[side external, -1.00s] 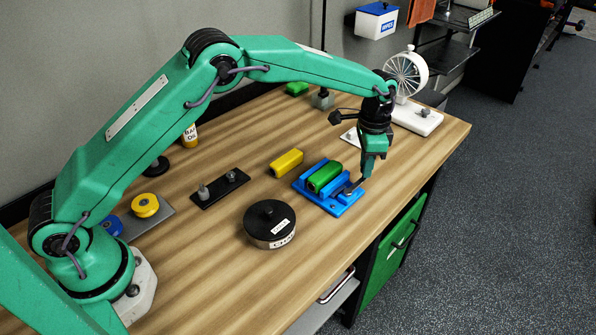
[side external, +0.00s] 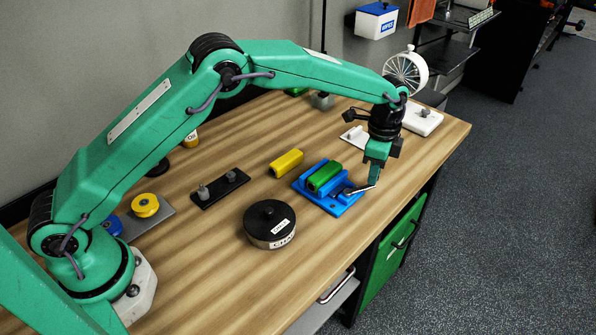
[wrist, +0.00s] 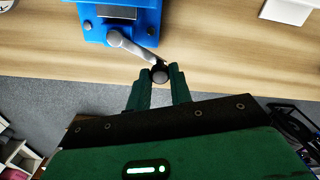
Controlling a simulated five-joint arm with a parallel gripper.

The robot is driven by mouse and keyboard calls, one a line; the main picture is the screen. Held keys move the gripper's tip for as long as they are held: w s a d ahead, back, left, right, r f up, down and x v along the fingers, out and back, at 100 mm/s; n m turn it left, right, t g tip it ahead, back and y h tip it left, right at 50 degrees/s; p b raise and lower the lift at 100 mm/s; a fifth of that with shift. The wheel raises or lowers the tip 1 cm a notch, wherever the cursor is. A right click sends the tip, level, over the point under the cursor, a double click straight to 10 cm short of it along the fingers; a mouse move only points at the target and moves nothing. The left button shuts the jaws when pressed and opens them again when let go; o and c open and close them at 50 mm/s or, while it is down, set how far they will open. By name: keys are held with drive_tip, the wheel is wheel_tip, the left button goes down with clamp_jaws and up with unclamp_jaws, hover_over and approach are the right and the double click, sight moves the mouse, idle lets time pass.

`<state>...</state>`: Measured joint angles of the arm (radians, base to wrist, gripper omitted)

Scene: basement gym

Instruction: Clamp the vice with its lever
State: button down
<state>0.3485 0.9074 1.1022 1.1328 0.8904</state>
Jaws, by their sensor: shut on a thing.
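The blue vice (side external: 312,190) stands near the table's front edge, with a green block (side external: 325,176) lying between its jaws. Its grey metal lever (side external: 357,189) reaches out from the vice towards the front edge. In the wrist view the lever (wrist: 133,48) runs from the blue vice (wrist: 93,30) to a round knob between my fingertips. My gripper (side external: 374,184) is shut on the lever's knob end, and it also shows in the wrist view (wrist: 160,78). The tips sit at about the table's front edge.
A yellow block (side external: 286,163) lies just left of the vice. A black round weight (side external: 269,224) and a black plate with pegs (side external: 219,188) stand further left. A white fan-like wheel (side external: 407,73) stands behind my wrist. Floor lies past the table edge.

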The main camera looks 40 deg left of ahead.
drive_tip(key=d+m, duration=0.1)
drive_tip(key=m, duration=0.1)
drive_tip(key=s+d+m, duration=0.1)
drive_tip(key=shift+s+r+m, duration=0.1)
drive_tip(key=shift+s+m, duration=0.05)
drive_tip(key=shift+m, duration=0.25)
drive_tip(key=shift+s+d+m, duration=0.35)
drive_tip(key=shift+s+m, duration=0.25)
drive_tip(key=shift+m, duration=0.7)
drive_tip(key=shift+s+d+m, duration=0.35)
drive_tip(key=shift+s+m, duration=0.25)
drive_tip(key=shift+m, duration=0.7)
drive_tip(key=c, duration=1.3)
unclamp_jaws()
drive_tip(key=shift+o, duration=0.2)
drive_tip(key=shift+r, duration=0.1)
wheel_tip(320, 180, up, 8)
drive_tip(key=shift+f, duration=0.2)
